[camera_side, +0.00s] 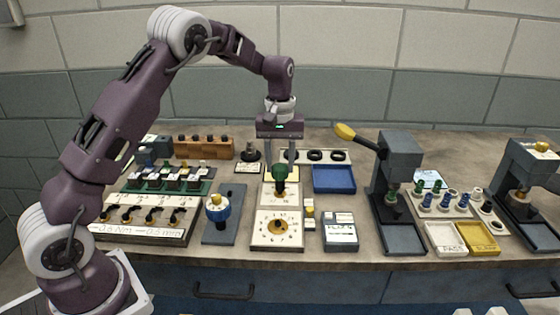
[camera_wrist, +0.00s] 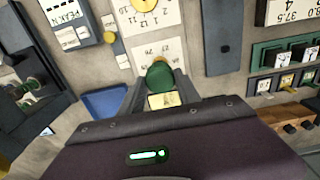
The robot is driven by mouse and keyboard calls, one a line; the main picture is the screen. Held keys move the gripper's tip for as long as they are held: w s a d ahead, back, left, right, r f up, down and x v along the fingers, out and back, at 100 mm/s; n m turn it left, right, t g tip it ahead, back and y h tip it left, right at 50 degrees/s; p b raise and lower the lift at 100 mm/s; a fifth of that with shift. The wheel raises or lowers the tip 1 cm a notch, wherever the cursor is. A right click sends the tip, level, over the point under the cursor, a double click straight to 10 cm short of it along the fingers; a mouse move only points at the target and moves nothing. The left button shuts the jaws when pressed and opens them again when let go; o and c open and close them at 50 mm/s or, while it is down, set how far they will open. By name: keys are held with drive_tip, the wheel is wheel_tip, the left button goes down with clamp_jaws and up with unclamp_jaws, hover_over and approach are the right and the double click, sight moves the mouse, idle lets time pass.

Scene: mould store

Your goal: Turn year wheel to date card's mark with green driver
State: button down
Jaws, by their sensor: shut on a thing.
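My gripper (camera_side: 281,166) points down at the middle of the bench, shut on the green driver (camera_side: 280,174). In the wrist view the driver's round green handle (camera_wrist: 160,75) sits between the fingers. It stands over a white plate (camera_side: 265,196) with printed numbers, which also shows in the wrist view (camera_wrist: 143,51) and looks like the year wheel's plate. The driver hides much of its middle; I cannot tell whether the tip is seated. A second white dial plate (camera_side: 260,240) with a brass centre lies in front. A small yellow-edged card (camera_wrist: 164,100) lies behind the driver; its writing is unreadable.
A blue tray (camera_side: 334,180) lies right of the driver, and a press with a yellow-knobbed lever (camera_side: 400,170) stands beyond it. Racks of small tools fill the far left.

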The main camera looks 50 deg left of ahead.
drive_tip(key=shift+f, duration=0.65)
drive_tip(key=n, duration=0.6)
drive_tip(key=shift+n, duration=1)
drive_tip(key=n, duration=0.4)
drive_tip(key=shift+r, duration=2.45)
